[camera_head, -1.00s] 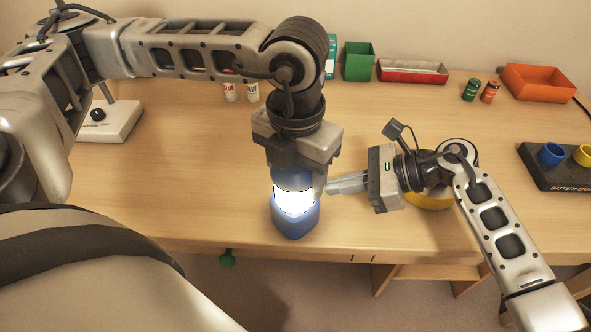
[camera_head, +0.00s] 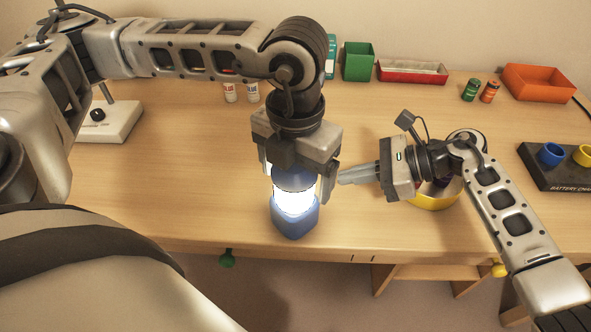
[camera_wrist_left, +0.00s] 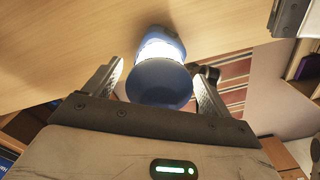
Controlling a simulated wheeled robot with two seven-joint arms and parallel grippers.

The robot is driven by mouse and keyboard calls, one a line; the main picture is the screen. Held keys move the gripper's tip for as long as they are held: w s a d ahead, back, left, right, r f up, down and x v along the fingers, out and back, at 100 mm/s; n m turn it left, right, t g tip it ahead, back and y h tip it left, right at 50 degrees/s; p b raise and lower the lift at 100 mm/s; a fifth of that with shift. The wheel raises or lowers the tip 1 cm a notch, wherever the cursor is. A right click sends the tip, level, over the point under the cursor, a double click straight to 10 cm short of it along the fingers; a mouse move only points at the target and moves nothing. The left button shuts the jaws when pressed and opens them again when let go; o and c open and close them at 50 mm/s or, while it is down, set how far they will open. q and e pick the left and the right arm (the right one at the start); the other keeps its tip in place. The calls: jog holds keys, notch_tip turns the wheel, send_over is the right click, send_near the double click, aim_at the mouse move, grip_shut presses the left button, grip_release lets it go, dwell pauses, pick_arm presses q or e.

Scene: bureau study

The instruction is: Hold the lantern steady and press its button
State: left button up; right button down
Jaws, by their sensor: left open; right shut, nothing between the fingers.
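The blue lantern (camera_head: 295,219) stands upright near the table's front edge, its white middle glowing. My left gripper (camera_head: 297,184) is over it from above, open, with a finger on either side of its upper part. In the left wrist view the lantern's round blue top (camera_wrist_left: 158,82) sits between the spread fingers of the left gripper (camera_wrist_left: 157,90), with gaps visible beside it. My right gripper (camera_head: 341,178) is shut and empty, pointing left, just right of the left gripper's finger and apart from the lantern. I cannot make out the button.
A yellow bowl (camera_head: 436,200) is partly behind my right wrist. A black battery stand (camera_head: 555,176) with coloured cups is at the right. Green (camera_head: 358,62), red (camera_head: 412,71) and orange (camera_head: 540,82) boxes line the back.

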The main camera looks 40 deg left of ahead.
pick_arm(q)
notch_tip(320, 180, up, 12)
jog(key=shift+r, duration=0.1)
dwell(0.5)
